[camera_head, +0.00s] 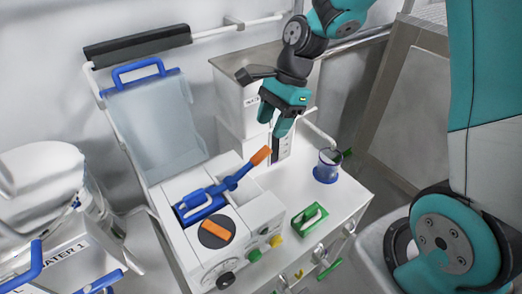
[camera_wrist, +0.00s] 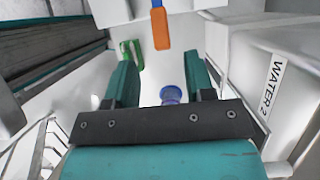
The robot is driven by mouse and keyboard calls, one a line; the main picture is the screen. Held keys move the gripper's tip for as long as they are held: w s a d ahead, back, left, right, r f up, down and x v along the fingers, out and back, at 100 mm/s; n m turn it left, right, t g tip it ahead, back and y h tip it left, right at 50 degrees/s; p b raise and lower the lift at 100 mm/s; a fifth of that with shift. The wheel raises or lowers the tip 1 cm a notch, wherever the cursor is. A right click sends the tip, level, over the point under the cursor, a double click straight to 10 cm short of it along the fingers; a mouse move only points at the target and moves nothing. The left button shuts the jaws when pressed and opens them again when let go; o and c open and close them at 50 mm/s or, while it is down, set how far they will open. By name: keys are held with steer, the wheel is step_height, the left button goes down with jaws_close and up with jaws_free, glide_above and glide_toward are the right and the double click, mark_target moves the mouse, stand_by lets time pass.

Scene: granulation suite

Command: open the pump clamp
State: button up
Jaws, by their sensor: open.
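The pump clamp is a blue clamp (camera_head: 200,204) on top of the white pump housing. Its blue lever (camera_head: 235,180) slants up to the right and ends in an orange tip (camera_head: 261,156). In the wrist view the orange tip (camera_wrist: 161,30) hangs from the top edge, ahead of the fingers and roughly centred between them. My gripper (camera_head: 274,121) is open and empty, above and a little right of the orange tip, apart from it. Its two teal fingers (camera_wrist: 162,75) are spread in the wrist view. The clamp body is out of that view.
A white box labelled WATER 2 (camera_wrist: 272,80) stands close to my gripper.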

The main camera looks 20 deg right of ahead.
mark_target(262, 152)
steer(key=x, duration=0.8)
steer(key=shift+f+p, duration=0.15)
steer(key=shift+p, duration=0.2)
steer(key=shift+c, duration=0.2)
jaws_close()
